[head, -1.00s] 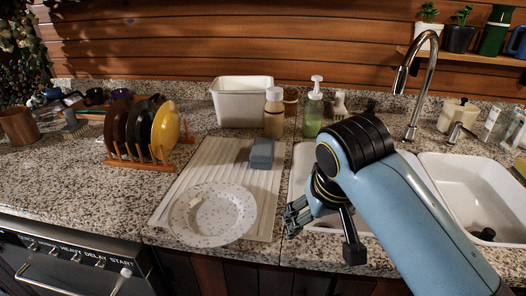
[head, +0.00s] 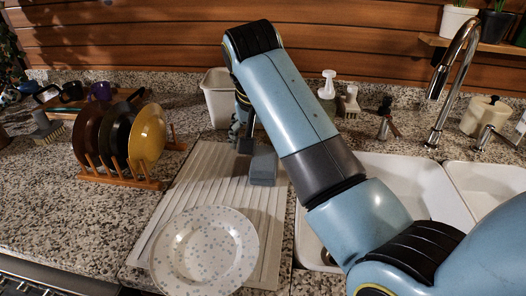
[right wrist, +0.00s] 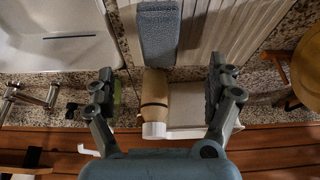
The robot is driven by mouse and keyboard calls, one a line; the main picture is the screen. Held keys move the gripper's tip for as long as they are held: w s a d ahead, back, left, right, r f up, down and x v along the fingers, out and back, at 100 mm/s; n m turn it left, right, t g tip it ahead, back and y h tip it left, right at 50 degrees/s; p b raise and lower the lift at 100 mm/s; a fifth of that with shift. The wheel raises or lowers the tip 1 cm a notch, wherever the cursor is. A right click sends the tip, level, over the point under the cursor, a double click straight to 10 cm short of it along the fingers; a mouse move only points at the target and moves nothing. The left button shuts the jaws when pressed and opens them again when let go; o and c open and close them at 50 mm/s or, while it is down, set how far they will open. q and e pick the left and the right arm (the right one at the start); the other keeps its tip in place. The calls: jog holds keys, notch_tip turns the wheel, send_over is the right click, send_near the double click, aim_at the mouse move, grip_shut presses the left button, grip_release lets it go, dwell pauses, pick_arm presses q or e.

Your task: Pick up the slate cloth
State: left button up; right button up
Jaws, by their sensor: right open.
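The slate cloth (head: 262,168) is a small folded grey-blue block lying on the ribbed drainboard (head: 205,185), near its back right corner. It also shows at the top middle of the right wrist view (right wrist: 159,32). My right gripper (head: 244,136) is at the back end of the cloth, partly hidden behind my right arm. In the right wrist view its two fingers (right wrist: 161,72) are spread wide, with nothing held between them. The cloth lies beyond the fingertips there. My left gripper is not in view.
A speckled plate (head: 205,250) lies at the drainboard's front. A rack with several plates (head: 148,138) stands left. A cream bin (head: 216,100) and a tan bottle (right wrist: 155,95) stand behind the cloth. The sink (head: 405,180) and tap (head: 448,95) are right.

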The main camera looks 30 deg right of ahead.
aim_at(264, 158)
jog(key=shift+w+d+f, duration=0.4)
jog(key=shift+w+f, duration=0.35)
jog(key=shift+f, duration=0.1)
jog(key=x, duration=0.3)
jog(key=shift+s, duration=0.1)
jog(key=shift+d+f, duration=0.1)
jog(key=shift+f, duration=0.25)
jog(key=x, duration=0.5)
jog(key=shift+w+d+r+p, duration=0.15)
jog(key=shift+w+d+p, duration=0.1)
jog(key=shift+p, duration=0.1)
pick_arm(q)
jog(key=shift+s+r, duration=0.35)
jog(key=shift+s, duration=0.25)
pick_arm(e)
jog(key=shift+f, duration=0.25)
jog(key=shift+c, duration=0.4)
jog(key=c, duration=1.2)
